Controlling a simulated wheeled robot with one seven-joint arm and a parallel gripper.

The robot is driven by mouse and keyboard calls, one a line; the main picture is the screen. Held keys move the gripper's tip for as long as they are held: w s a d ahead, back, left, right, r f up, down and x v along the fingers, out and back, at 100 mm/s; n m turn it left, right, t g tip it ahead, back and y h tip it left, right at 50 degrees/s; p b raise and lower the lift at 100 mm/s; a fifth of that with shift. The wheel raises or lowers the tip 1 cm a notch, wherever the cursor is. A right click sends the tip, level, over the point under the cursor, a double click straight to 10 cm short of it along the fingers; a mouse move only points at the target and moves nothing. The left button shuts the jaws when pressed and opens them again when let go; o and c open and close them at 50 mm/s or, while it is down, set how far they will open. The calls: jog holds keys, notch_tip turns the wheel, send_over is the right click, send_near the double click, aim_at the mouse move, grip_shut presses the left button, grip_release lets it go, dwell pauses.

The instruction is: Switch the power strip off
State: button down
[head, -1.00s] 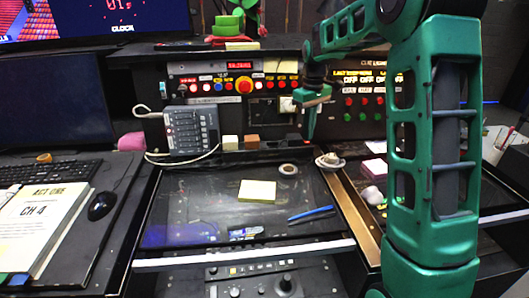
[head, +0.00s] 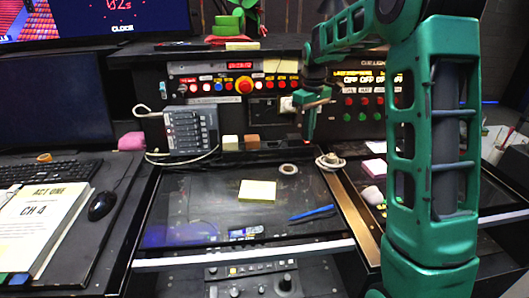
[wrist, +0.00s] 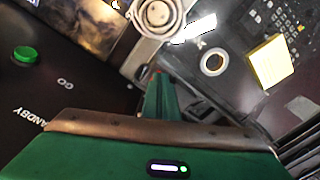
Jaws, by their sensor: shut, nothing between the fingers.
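No object in view is clearly marked as a power strip. A grey box (head: 188,131) with rows of dark switches or sliders and a pale cable leans against the console at left in the head view; I cannot tell whether it is the strip. My gripper (head: 308,138) points down in front of the console, right of that box and apart from it. It is shut and empty. In the wrist view my gripper's green fingers (wrist: 160,98) are together, with a white coil (wrist: 157,14) beyond them. The grey box is not in the wrist view.
A red button (head: 244,86) and small coloured buttons line the console. A green button (wrist: 25,55) is left in the wrist view. The desk holds a yellow note pad (head: 257,190), tape roll (head: 288,169), blue pen (head: 312,213) and white coil (head: 330,161).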

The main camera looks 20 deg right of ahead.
jog(key=shift+f, duration=0.5)
dwell(0.3)
jog(key=shift+r, duration=3.45)
jog(key=shift+s, duration=0.15)
jog(key=s+f+m, duration=0.2)
jog(key=s+m, duration=0.1)
jog(key=s, duration=1)
jog(key=s+f+m, duration=0.3)
jog(key=s, duration=1.1)
jog(key=s+f+m, duration=0.2)
jog(key=s+m, duration=0.2)
jog(key=s, duration=0.9)
jog(key=shift+s+d+f, duration=0.15)
jog(key=shift+d+f, duration=0.1)
jog(key=shift+d, duration=0.15)
